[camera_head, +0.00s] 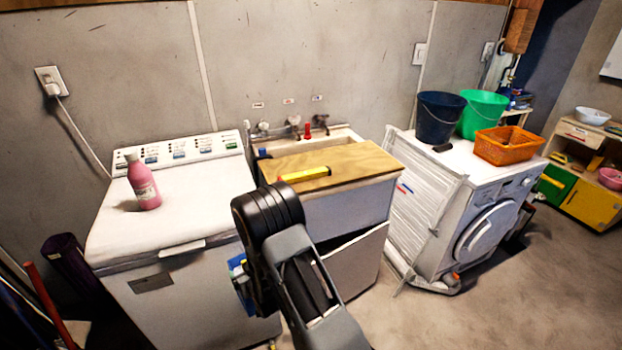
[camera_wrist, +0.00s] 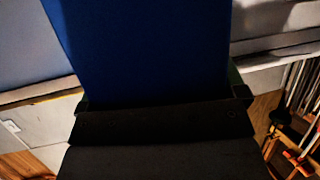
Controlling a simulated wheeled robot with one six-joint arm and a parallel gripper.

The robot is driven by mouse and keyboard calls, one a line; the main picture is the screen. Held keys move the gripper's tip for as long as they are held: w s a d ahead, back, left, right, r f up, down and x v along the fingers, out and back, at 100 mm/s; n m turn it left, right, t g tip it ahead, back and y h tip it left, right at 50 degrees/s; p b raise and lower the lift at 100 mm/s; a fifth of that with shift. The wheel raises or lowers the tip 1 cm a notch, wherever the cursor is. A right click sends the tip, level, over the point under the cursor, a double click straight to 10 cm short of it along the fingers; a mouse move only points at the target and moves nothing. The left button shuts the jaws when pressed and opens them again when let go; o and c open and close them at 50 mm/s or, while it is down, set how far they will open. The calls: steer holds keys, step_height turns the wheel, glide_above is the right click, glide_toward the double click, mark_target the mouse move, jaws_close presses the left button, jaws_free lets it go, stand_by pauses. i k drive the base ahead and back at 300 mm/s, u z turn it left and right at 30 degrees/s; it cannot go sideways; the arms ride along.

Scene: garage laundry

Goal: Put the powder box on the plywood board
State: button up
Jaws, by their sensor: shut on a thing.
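The powder box (camera_wrist: 145,50) is blue and fills the upper middle of the wrist view. My gripper (camera_wrist: 160,104) is shut on its near end. In the head view a small blue, white and yellow part of the box (camera_head: 238,268) shows left of my arm, in front of the white washer; my arm hides the rest and the gripper. The plywood board (camera_head: 355,160) lies flat across the sink, right of and beyond the box. A yellow tool with a red end (camera_head: 305,173) lies on the board's front left part.
A pink bottle (camera_head: 144,182) stands on the top-loading washer (camera_head: 190,185). Taps (camera_head: 294,124) and a small red item (camera_head: 307,131) are behind the board. Blue (camera_head: 438,118) and green (camera_head: 482,114) buckets and an orange basket (camera_head: 508,146) stand on the right machine. The board's right half is clear.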

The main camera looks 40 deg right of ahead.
mark_target(364, 158)
steer(key=u, duration=2)
steer(key=k, duration=1.4)
steer(key=z, duration=2.4)
steer(key=i, duration=0.4)
steer(key=z, duration=0.05)
